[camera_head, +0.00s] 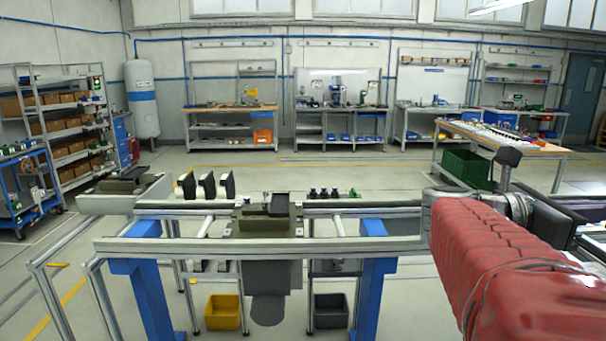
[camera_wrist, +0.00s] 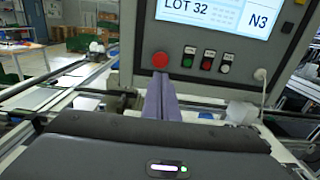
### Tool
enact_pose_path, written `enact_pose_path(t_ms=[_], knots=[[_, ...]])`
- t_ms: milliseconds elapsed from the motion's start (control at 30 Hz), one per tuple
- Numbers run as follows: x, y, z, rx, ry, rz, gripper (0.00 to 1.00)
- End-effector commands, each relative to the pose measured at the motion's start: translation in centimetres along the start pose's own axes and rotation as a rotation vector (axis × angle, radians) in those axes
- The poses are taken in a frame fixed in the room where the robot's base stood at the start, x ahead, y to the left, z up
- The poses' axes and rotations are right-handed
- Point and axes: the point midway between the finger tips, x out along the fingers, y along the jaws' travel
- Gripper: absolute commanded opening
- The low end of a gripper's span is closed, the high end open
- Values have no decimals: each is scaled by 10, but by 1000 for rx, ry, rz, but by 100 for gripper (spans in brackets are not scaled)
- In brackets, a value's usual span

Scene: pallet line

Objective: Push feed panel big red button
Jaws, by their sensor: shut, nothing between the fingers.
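The feed panel (camera_wrist: 222,88) is a grey box with a lit screen (camera_wrist: 215,14) reading "LOT 32" and "N3", seen in the wrist view. The big red button (camera_wrist: 161,60) sits at the panel's lower left. My gripper (camera_wrist: 161,80) is shut and empty, its purple-grey fingers pointing up at the panel. The fingertips appear just below the button in the picture; I cannot tell how far they are from the panel face. In the head view my red arm reaches in from the right, and the panel and fingertips cannot be made out.
Small green (camera_wrist: 188,57), red (camera_wrist: 208,60) and white (camera_wrist: 225,63) buttons sit in a row right of the big one. A conveyor frame (camera_head: 265,245) crosses the front in the head view. A yellow bin (camera_head: 222,312) and a dark bin (camera_head: 331,310) stand beneath it.

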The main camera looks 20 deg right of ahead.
Motion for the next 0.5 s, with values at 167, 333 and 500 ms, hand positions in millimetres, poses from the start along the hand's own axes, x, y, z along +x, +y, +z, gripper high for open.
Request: enact_pose_path(t_ms=[167,333,500], knots=[[-17,1,0,1,-1,4,0],[-24,1,0,1,0,2,0],[-25,0,0,1,0,1,0]])
